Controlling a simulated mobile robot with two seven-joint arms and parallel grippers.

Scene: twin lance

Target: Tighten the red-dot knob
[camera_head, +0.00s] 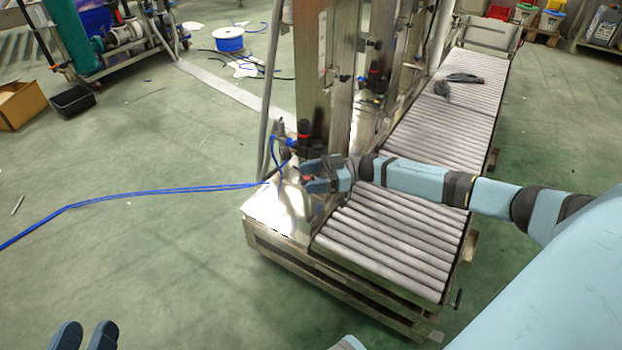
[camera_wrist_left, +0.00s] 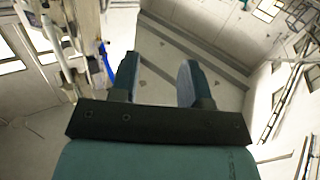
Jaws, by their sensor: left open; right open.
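My right gripper (camera_head: 306,178) reaches in from the right over the front end of the machine, its fingers pointing left and open. A small reddish spot (camera_head: 309,178) shows between its fingers. It may be the red-dot knob, but it is too small to be sure, and I cannot tell if the fingers touch it. A red and black fitting (camera_head: 303,138) sits on the metal column just above. My left gripper (camera_head: 85,336) is at the bottom left, open and empty over the floor. Its two spread fingers also show in the left wrist view (camera_wrist_left: 160,82), with nothing between them.
A roller conveyor (camera_head: 385,240) on a wooden pallet runs under my right arm. A tall metal column (camera_head: 312,80) stands behind the gripper. A blue hose (camera_head: 150,192) trails left over the floor. A cardboard box (camera_head: 18,105) and black bin (camera_head: 72,101) stand far left. The left floor is mostly clear.

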